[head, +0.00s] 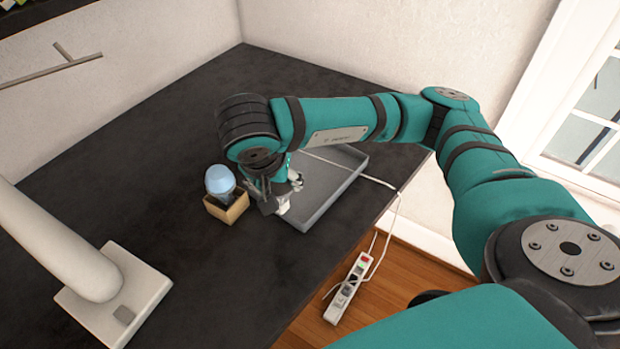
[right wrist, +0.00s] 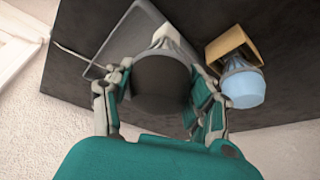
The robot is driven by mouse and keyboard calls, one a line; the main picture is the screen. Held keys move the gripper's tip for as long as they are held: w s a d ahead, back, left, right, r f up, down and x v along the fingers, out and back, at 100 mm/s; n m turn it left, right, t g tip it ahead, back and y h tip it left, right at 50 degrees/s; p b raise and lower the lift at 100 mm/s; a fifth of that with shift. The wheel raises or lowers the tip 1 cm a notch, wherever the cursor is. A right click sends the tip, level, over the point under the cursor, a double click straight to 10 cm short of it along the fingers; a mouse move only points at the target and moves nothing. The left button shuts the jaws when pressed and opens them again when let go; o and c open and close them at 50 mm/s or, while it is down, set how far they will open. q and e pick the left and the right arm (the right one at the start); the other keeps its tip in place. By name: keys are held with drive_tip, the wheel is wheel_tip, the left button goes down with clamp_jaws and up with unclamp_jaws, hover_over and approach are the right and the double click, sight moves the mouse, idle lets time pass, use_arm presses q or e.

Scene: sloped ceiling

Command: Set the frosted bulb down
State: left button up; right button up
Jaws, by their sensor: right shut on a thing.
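My right gripper (head: 279,190) is shut on a bulb, which I take as the frosted bulb. In the right wrist view the fingers (right wrist: 160,92) stand on either side of the bulb (right wrist: 158,82). It shows a wide dark face, a pale grey collar and a white end pointing away from me. In the head view only a small white part (head: 283,208) shows below the fingers, beside the tray's left edge; I cannot tell whether it touches anything. My left gripper is not in view.
A pale blue bulb (head: 219,179) sits dome up in a small cardboard box (head: 229,212), close left of my gripper. A shallow grey tray (head: 332,200) lies right of it, with a white cable across. A white lamp base (head: 140,290) stands at front left. The dark tabletop's middle is clear.

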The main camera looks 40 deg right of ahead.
drive_tip(key=w+d+f, duration=0.1)
drive_tip(key=w+d, duration=0.2)
drive_tip(key=w+d+f+p, duration=0.1)
drive_tip(key=w+d+f, duration=0.1)
drive_tip(key=w+d, duration=0.2)
drive_tip(key=w+d+f+p, duration=0.1)
drive_tip(key=w+d, duration=0.2)
drive_tip(key=d, duration=0.1)
drive_tip(key=shift+w+d+f, duration=0.15)
drive_tip(key=shift+w+f, duration=0.2)
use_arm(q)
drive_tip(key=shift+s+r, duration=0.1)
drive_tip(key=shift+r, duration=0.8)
use_arm(e)
drive_tip(key=shift+f, duration=0.2)
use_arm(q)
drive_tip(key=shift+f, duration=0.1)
use_arm(e)
drive_tip(key=shift+f, duration=0.1)
drive_tip(key=o, duration=1.1)
drive_tip(key=shift+o, duration=0.2)
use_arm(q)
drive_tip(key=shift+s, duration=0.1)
